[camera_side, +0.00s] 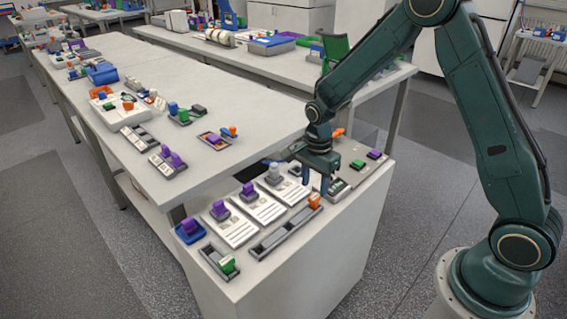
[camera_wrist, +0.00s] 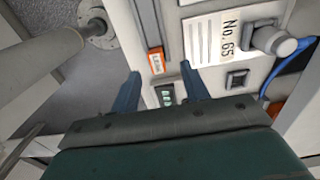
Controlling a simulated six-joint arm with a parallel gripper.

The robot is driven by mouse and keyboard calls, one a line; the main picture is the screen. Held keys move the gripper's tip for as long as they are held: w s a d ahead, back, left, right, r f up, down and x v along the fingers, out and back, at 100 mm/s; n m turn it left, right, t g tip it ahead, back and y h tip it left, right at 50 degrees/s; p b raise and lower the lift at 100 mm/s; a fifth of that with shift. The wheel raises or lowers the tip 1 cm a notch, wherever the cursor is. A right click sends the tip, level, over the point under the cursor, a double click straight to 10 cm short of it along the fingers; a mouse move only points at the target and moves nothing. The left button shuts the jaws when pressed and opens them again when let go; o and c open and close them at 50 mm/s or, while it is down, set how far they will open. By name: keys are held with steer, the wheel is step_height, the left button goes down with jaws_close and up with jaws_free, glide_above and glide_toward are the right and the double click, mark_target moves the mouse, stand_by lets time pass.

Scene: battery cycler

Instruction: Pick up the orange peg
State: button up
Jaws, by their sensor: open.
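An orange peg (camera_side: 314,200) stands at the right end of a long grey slotted rail (camera_side: 272,240) on the near bench. In the wrist view an orange block with a pale label (camera_wrist: 157,61) shows just beyond the fingertips, between their lines; it appears to be the same peg. My gripper (camera_side: 316,184) points down with its two blue fingers apart and nothing held. In the side view the fingertips appear just above and behind the peg. My gripper (camera_wrist: 161,74) shows both fingers spread in the wrist view, with a dark slot holding green pieces (camera_wrist: 166,95) between them.
A grey knob (camera_side: 273,174) and purple pegs (camera_side: 220,208) stand on white cards left of my gripper. A green peg (camera_side: 227,265) sits in a short tray at the front left. Green (camera_side: 357,164) and purple (camera_side: 375,154) pieces lie to the right. The bench's front right edge is close.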

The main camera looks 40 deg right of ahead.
mark_target(315, 196)
steer(key=shift+s+f, duration=0.2)
steer(key=shift+f, duration=2.4)
jaws_close()
